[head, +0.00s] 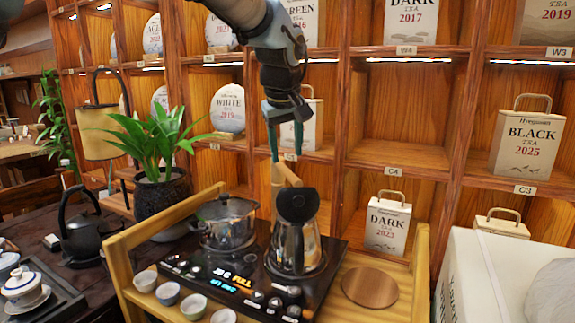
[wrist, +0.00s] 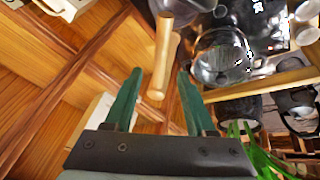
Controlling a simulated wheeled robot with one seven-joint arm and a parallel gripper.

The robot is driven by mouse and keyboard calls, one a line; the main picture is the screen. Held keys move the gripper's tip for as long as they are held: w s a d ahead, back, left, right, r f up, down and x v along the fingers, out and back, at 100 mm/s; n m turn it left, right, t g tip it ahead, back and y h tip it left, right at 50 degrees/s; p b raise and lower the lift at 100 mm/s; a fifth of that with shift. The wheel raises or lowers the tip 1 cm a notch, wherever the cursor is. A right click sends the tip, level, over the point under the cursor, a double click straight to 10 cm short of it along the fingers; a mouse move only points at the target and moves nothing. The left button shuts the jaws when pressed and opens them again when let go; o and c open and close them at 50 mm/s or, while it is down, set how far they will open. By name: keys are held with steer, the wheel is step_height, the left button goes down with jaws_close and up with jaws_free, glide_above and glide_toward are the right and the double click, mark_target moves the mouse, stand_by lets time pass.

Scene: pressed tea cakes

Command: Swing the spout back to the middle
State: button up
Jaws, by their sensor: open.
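My gripper (head: 286,152) points down above the back of the black stove (head: 222,280), with its two green fingers apart. In the wrist view my gripper (wrist: 160,74) is open, and a pale wooden bar (wrist: 167,50) shows between the fingertips; I cannot tell whether they touch it. In the head view the wooden bar (head: 284,177) stands just below the fingers, behind the steel kettle (head: 292,250) on the stove's right side. I cannot clearly make out a separate spout; part of the area behind the kettle is hidden.
A lidded steel pot (head: 226,232) stands on the stove's left side. Several small cups (head: 194,305) line its front. A round wooden board (head: 370,287) lies to the right. Shelves with tea packages rise close behind, and a potted plant (head: 160,200) stands at left.

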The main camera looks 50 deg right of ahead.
mark_target(288, 170)
steer(key=shift+p+x, duration=0.4)
steer(key=shift+x, duration=2.3)
steer(key=shift+c, duration=0.4)
jaws_close()
